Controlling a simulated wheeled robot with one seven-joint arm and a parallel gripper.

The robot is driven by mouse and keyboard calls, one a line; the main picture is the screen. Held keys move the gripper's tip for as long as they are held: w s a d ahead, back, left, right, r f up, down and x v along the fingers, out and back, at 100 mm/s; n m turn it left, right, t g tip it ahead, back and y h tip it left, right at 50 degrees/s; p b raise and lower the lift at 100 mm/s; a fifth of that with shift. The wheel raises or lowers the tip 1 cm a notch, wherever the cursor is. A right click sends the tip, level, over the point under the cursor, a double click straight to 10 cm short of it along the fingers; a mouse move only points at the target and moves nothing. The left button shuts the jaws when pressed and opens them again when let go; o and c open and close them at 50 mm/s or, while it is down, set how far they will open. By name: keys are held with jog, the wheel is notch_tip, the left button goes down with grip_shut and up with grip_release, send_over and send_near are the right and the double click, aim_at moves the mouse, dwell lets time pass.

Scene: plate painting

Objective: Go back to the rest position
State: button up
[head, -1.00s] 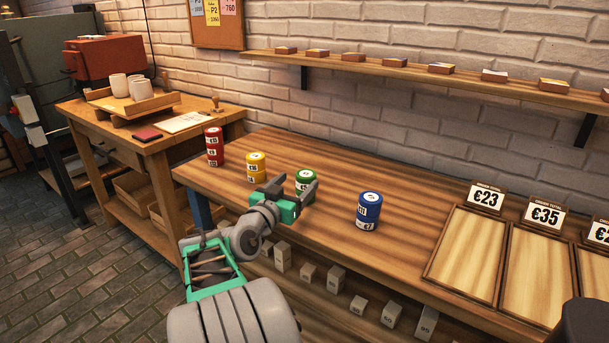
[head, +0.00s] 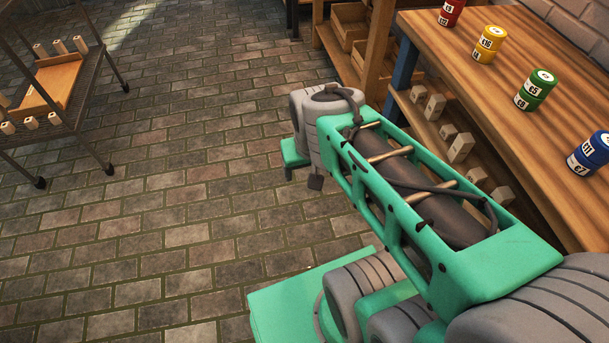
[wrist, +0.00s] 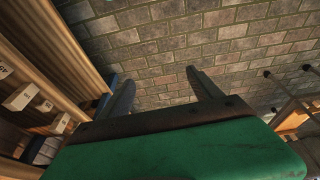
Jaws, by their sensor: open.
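My gripper (wrist: 164,86) is open and empty in the wrist view, its two dark fingers spread apart over bare floor. In the head view my arm reaches away over the floor, clear of the workbench (head: 560,50). My gripper is mostly hidden there behind the grey wrist; a green part and a dark tip show below it.
Several pale blocks (head: 461,147) stand on the shelf under the bench, right of my arm. A dark cart (head: 85,130) with a wooden tray (head: 52,84) and pale blocks stands at the left. The brick floor (head: 190,180) between is clear.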

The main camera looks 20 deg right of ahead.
jog(key=s+a+r+n+p, duration=0.1)
jog(key=a+r+p, duration=0.2)
jog(key=r+p, duration=1.9)
notch_tip(320, 180, up, 3)
jog(key=shift+s+f+n+y+p, duration=0.2)
jog(key=shift+n+y+p, duration=0.1)
jog(key=shift+y, duration=0.1)
